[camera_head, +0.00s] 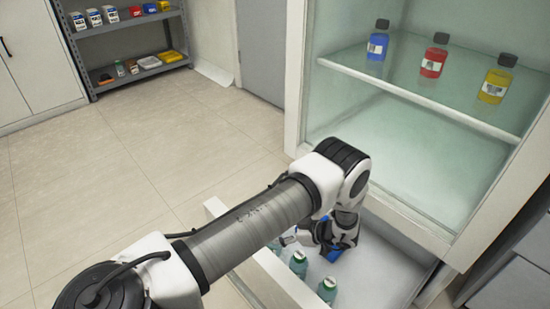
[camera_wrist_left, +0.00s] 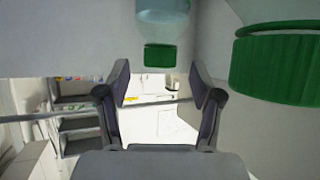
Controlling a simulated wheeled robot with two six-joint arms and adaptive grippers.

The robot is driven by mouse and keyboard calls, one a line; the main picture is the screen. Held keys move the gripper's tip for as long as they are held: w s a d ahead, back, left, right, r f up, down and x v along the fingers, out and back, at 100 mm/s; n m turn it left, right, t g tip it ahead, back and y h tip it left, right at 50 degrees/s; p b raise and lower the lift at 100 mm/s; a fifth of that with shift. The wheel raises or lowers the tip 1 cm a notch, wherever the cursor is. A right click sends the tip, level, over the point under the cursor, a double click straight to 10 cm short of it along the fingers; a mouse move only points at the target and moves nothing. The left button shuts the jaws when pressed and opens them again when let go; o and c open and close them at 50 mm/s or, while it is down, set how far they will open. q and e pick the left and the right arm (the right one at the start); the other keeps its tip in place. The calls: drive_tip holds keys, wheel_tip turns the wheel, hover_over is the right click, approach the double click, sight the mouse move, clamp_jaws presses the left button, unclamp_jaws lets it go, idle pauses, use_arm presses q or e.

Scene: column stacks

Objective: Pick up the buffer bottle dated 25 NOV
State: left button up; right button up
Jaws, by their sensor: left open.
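Teal bottles with green caps stand in an open white drawer in the head view: one bottle (camera_head: 299,263) and another bottle (camera_head: 328,290) nearer the front. My left gripper (camera_head: 292,238) is low in the drawer, close beside these bottles. In the left wrist view my left gripper (camera_wrist_left: 160,85) has its fingers wide apart with nothing between them. That view appears upside down: a clear bottle (camera_wrist_left: 165,18) with its green cap (camera_wrist_left: 158,57) hangs at the top, and a larger green cap (camera_wrist_left: 275,62) is at the right. No date is readable. My right gripper is not in view.
The drawer front (camera_head: 270,282) and walls enclose the gripper. Above, a glass-fronted cabinet shelf (camera_head: 420,98) holds a blue bottle (camera_head: 378,42), a red bottle (camera_head: 433,58) and a yellow bottle (camera_head: 495,82). A stocked grey rack (camera_head: 120,50) stands far left. The floor between is clear.

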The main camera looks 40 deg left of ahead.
use_arm(q)
drive_tip(key=b+x, duration=0.1)
drive_tip(key=x, duration=0.2)
drive_tip(key=shift+a+f, duration=0.2)
drive_tip(key=shift+r, duration=0.1)
clamp_jaws()
drive_tip(key=shift+r, duration=0.1)
